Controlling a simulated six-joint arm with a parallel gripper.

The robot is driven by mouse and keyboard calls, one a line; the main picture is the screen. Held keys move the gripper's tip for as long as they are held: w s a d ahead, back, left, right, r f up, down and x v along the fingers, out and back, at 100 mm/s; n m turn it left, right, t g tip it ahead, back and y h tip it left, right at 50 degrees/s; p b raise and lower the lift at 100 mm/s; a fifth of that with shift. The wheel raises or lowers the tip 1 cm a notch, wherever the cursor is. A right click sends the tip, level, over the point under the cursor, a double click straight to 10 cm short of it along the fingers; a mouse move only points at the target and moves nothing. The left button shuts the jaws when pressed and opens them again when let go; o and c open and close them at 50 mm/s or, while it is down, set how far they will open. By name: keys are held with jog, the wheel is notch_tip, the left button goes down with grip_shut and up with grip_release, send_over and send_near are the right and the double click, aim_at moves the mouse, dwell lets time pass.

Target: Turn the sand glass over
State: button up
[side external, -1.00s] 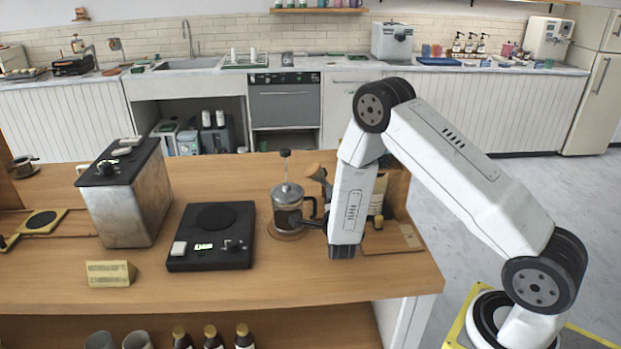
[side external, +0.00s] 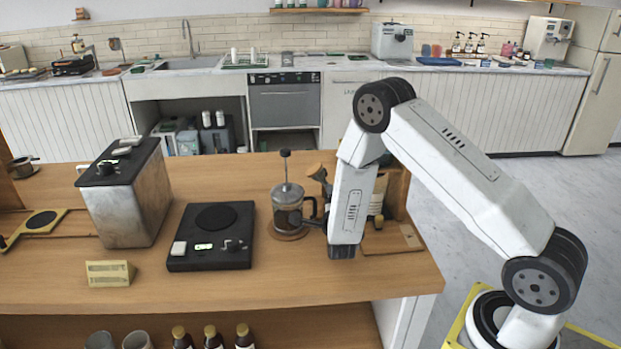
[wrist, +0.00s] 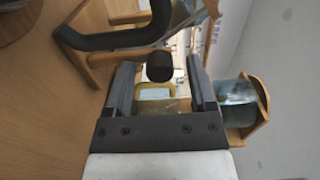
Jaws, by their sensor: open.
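In the wrist view my gripper (wrist: 160,68) is open, with its two dark fingers apart. Right of the fingers is a glass piece with a wooden angular end (wrist: 240,102); it may be the sand glass, but I cannot tell for sure. Between the fingers' lines show a black round end (wrist: 158,67) and a yellowish piece with a pale label (wrist: 155,95); I cannot tell if they lie farther off. I see no contact with the fingers. In the side view my arm covers much of this area, and no sand glass is clearly visible.
A French press (side external: 287,205) stands left of my arm. A black scale (side external: 211,237), a metal box (side external: 128,195) and a yellow block (side external: 110,273) are farther left. A wooden rack (side external: 396,190) is partly behind my arm.

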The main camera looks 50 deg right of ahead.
jog(key=shift+s+a, duration=0.1)
jog(key=shift+v, duration=3.75)
